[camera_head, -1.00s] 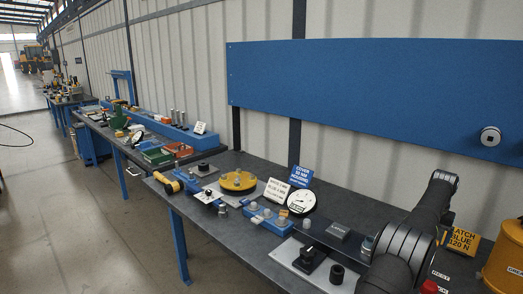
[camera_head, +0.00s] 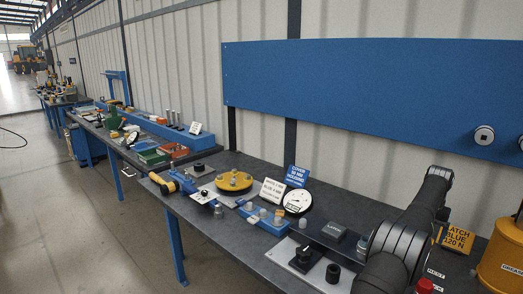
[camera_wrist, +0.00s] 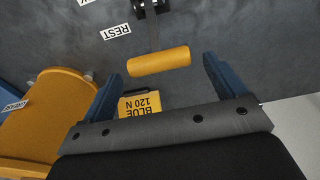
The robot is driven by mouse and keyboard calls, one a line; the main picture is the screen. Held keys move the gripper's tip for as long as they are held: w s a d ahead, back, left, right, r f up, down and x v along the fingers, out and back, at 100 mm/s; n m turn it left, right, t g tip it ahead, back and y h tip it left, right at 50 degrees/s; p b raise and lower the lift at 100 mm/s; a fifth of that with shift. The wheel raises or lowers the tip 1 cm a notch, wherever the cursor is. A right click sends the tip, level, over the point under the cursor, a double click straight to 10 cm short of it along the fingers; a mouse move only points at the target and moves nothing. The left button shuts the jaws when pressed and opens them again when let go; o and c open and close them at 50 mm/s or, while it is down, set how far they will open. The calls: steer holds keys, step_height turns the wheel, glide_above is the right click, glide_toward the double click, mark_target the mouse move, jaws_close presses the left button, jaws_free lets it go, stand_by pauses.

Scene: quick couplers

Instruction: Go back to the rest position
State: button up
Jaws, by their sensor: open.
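My gripper (camera_wrist: 161,66) shows in the wrist view with its two blue fingers wide apart. In that picture a yellow cylindrical handle (camera_wrist: 158,60) on a dark shaft appears between the fingertips, with no finger seen touching it. A white REST label (camera_wrist: 115,31) lies on the grey bench top up and left of the handle. The REST label also shows in the head view (camera_head: 435,273), near the lower right. In the head view my dark arm reaches over the right end of the bench, and my gripper is not visible there.
A yellow grease bucket (camera_head: 503,255) stands at the right; it fills the wrist view's left (camera_wrist: 40,125). A yellow BLUE 120 N sign (camera_head: 459,239) stands beside my arm. Knobs (camera_head: 305,257), a dial (camera_head: 297,201) and a yellow disc (camera_head: 234,181) occupy the bench further left.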

step_height(320, 180, down, 4)
steer(key=shift+w+d+r, duration=0.1)
steer(key=shift+w+d, duration=0.05)
steer(key=shift+s+a+r, duration=0.45)
steer(key=shift+r, duration=0.05)
steer(key=shift+s+a+r, duration=0.2)
steer(key=shift+s+a, duration=0.25)
steer(key=shift+s+a+t+h, duration=1.1)
steer(key=shift+s+a, duration=1.55)
steer(key=v, duration=1)
steer(key=w+d+f+g+y, duration=0.1)
steer(key=w+d+f, duration=0.3)
steer(key=f, duration=0.5)
steer(key=shift+w+d+f+g+y, duration=0.15)
steer(key=shift+f+g+y, duration=0.1)
steer(key=shift+g+y, duration=0.05)
